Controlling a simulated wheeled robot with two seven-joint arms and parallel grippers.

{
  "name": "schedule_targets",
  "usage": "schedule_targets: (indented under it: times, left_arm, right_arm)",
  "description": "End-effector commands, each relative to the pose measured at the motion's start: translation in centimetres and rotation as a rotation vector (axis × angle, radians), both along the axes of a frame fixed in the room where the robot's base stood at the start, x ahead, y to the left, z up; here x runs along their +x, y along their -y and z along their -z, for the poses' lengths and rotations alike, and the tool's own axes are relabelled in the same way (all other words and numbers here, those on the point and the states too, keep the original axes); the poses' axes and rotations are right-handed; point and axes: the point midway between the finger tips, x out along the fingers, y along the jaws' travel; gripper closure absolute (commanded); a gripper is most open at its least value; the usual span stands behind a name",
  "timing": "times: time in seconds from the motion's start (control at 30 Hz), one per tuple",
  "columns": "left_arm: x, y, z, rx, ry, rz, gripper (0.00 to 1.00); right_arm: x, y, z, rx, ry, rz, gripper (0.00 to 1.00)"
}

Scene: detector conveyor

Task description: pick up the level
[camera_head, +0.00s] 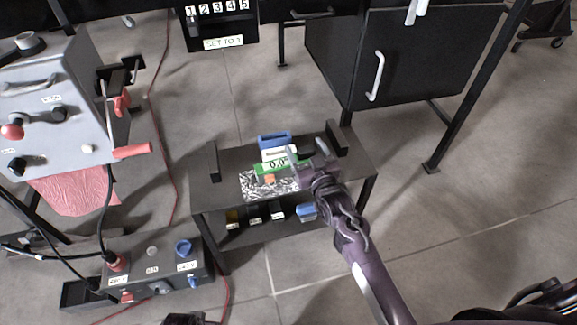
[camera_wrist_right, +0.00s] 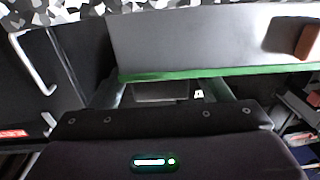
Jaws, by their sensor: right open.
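The level (camera_head: 270,167) is a green bar with a white display reading about 0.0, lying on the top of a small dark table. My right gripper (camera_head: 308,160) is open at the level's right end, reaching in from the lower right. In the right wrist view a green edge (camera_wrist_right: 215,72) under a broad grey face runs across just beyond the open fingers (camera_wrist_right: 165,92). I cannot tell whether the fingers touch it. A dark piece at the bottom edge of the head view looks like part of my left arm (camera_head: 188,319); its fingers do not show clearly.
A black-and-white patterned patch (camera_head: 258,186) and an orange block (camera_head: 270,179) lie beside the level. A blue-and-white item (camera_head: 274,141) stands behind it. The table (camera_head: 215,190) has raised posts and a lower shelf with small items. A grey machine (camera_head: 50,100) stands left.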

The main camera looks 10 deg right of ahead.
Motion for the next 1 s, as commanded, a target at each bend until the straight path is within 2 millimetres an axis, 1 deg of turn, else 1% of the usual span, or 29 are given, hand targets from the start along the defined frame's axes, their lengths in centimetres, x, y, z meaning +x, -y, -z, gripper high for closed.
schedule_targets:
  times: [0.03,0.1,0.3,0.37,0.73,1.0]
  left_arm:
    - [0.04,0.04,-0.1,0.0,0.0,0.001,1.0]
    - [0.08,0.07,-0.25,-0.001,0.0,0.002,1.0]
    - [0.13,0.09,-0.35,-0.001,0.001,0.002,1.0]
    - [0.12,0.1,-0.35,-0.001,0.001,0.002,1.0]
    - [0.06,0.07,-0.27,-0.001,0.0,0.002,1.0]
    - [-0.04,0.03,-0.22,0.001,-0.003,0.001,1.0]
  right_arm:
    - [0.49,-0.06,0.02,0.0,0.001,0.0,0.29]
    - [0.74,-0.1,0.04,0.0,-0.001,0.0,0.29]
    - [0.75,-0.12,0.05,0.0,-0.001,-0.001,0.29]
    - [0.75,-0.13,0.04,0.0,-0.001,-0.001,0.36]
    - [0.73,-0.13,0.04,0.0,-0.001,-0.001,0.84]
    - [0.76,-0.14,-0.21,0.001,0.002,-0.001,0.85]
